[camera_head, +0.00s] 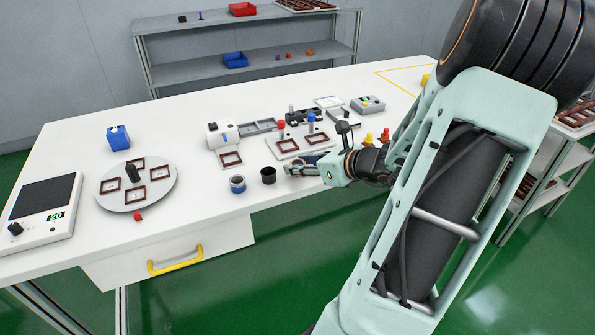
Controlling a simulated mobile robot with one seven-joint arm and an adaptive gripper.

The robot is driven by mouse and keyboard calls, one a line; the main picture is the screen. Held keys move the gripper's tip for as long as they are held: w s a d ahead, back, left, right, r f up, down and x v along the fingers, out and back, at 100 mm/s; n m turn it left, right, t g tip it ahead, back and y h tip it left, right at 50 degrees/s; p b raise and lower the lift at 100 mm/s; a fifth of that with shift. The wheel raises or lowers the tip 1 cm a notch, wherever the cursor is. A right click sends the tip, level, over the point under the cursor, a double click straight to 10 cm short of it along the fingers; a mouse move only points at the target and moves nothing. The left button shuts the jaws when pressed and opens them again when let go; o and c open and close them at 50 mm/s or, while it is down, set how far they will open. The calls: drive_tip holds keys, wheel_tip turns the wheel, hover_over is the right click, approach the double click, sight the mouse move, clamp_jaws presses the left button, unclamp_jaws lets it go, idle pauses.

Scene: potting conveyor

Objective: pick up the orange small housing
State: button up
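My gripper (291,170) is low over the front part of the white table, just right of a black cup, pointing left. Its fingers are small and partly merge with the table behind, so I cannot tell whether they are open or shut. No held object is clear. A small red block (138,217) lies on the table in front of the round turntable.
The white table (215,265) holds a turntable (163,195) with brown frames, a scale (40,208), a blue container (118,138), a black cup (268,175) and a blue-rimmed cup (237,184). Fixtures (302,143) crowd behind my gripper.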

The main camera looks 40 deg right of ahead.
drive_tip(key=shift+w+f, duration=0.3)
drive_tip(key=shift+w, duration=0.25)
drive_tip(key=c, duration=0.5)
drive_tip(key=shift+o, duration=0.2)
drive_tip(key=shift+r, duration=0.1)
